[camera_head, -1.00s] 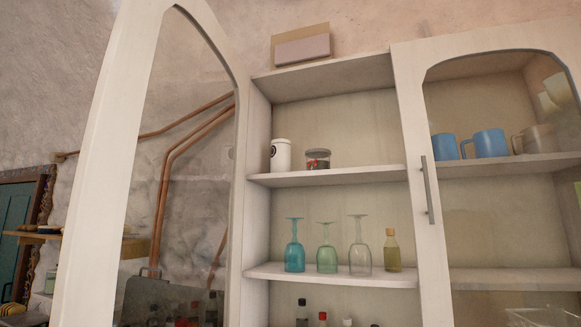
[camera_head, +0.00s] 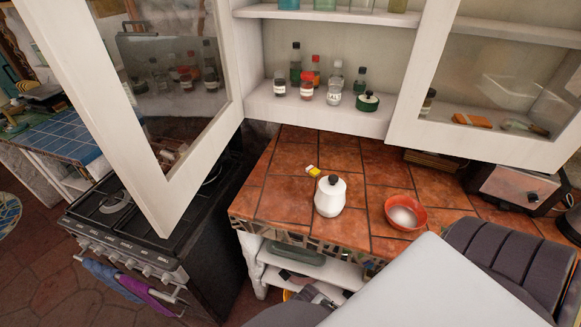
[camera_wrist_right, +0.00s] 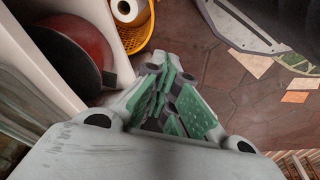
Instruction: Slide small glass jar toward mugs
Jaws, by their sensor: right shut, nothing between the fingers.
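The small glass jar with the dark lid and the mugs are out of view in both current pictures. An earlier head view had the jar on an upper cupboard shelf beside a white canister, with blue mugs behind the right glass door. My right gripper (camera_wrist_right: 172,105) shows in the right wrist view, its green-padded fingers together with nothing between them. It is low, over the floor, beside a white shelf unit. My left gripper is not in view.
The left cupboard door (camera_head: 147,185) hangs open. A yellow basket (camera_wrist_right: 136,38) is near my right gripper.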

